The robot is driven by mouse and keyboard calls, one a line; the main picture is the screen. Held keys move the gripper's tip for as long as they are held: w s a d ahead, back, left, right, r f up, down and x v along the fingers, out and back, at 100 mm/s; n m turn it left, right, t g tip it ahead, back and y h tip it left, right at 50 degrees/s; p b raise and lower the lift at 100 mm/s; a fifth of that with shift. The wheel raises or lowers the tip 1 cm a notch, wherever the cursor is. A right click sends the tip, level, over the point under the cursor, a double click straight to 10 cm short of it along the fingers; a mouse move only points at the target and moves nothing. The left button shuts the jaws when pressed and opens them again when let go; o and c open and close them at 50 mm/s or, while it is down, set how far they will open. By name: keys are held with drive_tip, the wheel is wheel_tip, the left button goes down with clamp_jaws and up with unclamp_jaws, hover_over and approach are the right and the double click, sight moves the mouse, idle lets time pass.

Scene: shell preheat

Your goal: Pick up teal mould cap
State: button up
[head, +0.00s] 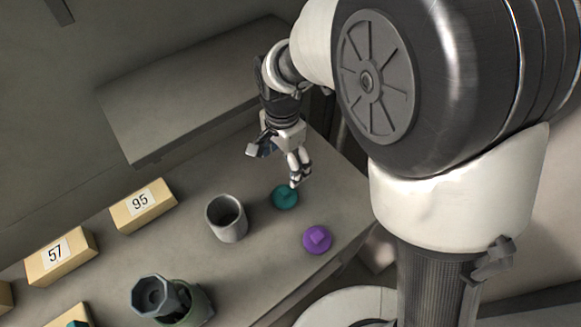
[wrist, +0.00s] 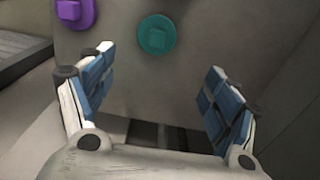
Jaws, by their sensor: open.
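The teal mould cap (head: 285,198) is a round disc with a raised knob, lying on the bench near its right end. It also shows in the wrist view (wrist: 156,35), beyond the fingertips and near the top. My gripper (head: 296,184) is above the bench, just above and behind the cap in the head view. In the wrist view my gripper (wrist: 155,75) has its two blue-padded fingers wide apart, with nothing between them. The gripper and the cap appear apart.
A purple cap (head: 317,239) lies close to the teal one. A grey cup (head: 227,219) stands to the left. Boxes labelled 95 (head: 144,206) and 57 (head: 61,257) line the back. A green container with a dark octagonal top (head: 166,299) is at front. A raised ledge (head: 190,100) lies behind.

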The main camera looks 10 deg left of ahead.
sight(286, 189)
wheel_tip(286, 189, down, 8)
drive_tip(key=shift+d+f+b, duration=0.1)
drive_tip(key=shift+b, duration=0.75)
drive_tip(key=f, duration=0.1)
drive_tip(key=f+b, duration=0.1)
drive_tip(key=f, duration=0.2)
drive_tip(key=shift+s+d+f+b, duration=0.1)
drive_tip(key=shift+s+d+b, duration=0.1)
drive_tip(key=shift+s+b, duration=0.15)
drive_tip(key=shift+f, duration=0.45)
drive_tip(key=shift+r, duration=0.1)
drive_tip(key=shift+c, duration=0.6)
drive_tip(key=c, duration=1)
drive_tip(key=shift+o, duration=0.2)
drive_tip(key=shift+r, duration=0.1)
